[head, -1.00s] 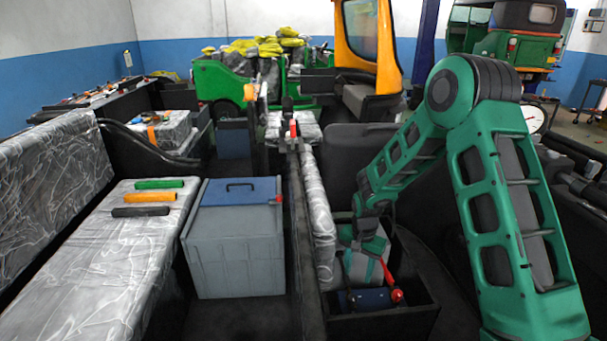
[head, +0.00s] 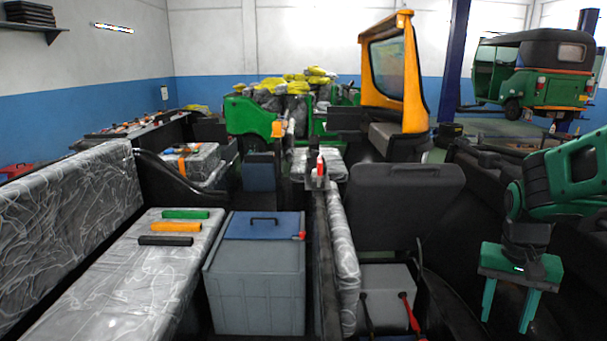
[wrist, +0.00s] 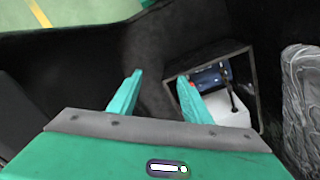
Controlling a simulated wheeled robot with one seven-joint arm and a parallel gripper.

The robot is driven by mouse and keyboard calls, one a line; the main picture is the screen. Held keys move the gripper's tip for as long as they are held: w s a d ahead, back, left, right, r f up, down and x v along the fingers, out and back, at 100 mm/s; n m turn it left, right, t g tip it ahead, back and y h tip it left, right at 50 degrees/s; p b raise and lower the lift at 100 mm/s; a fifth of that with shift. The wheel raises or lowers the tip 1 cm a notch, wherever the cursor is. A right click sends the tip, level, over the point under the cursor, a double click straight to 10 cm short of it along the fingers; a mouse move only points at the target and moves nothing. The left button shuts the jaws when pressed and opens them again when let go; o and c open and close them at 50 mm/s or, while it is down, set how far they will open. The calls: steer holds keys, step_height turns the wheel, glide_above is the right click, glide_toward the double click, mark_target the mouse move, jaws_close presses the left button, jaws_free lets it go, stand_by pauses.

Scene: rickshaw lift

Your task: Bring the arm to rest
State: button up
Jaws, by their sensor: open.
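My gripper (head: 507,310) hangs at the right of the head view, green, pointing down, with its two fingers apart and nothing between them. My green arm (head: 565,175) is folded in at the right edge. In the wrist view my gripper (wrist: 155,95) is also open and empty, over a dark floor. An open dark box (wrist: 250,75) lies beyond the right finger, with a light grey block (wrist: 218,108) and a blue part (wrist: 210,78) in it. The grey block also shows in the head view (head: 388,290), clear of my gripper.
A grey bin with a blue lid (head: 255,270) stands in the middle. A plastic-wrapped bench (head: 130,280) at left carries green, orange and black grips (head: 177,227). A dark seat back (head: 405,205) stands left of my arm. A green rickshaw (head: 535,75) is at the back right.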

steer(key=s+r, duration=0.1)
steer(key=s, duration=0.7)
steer(key=s+r+y, duration=0.1)
steer(key=s+r, duration=0.1)
steer(key=s, duration=0.6)
steer(key=shift+r+n, duration=0.25)
steer(key=shift+n, duration=0.05)
steer(key=shift+d, duration=0.1)
steer(key=shift+w+f, duration=0.25)
steer(key=shift+w, duration=0.3)
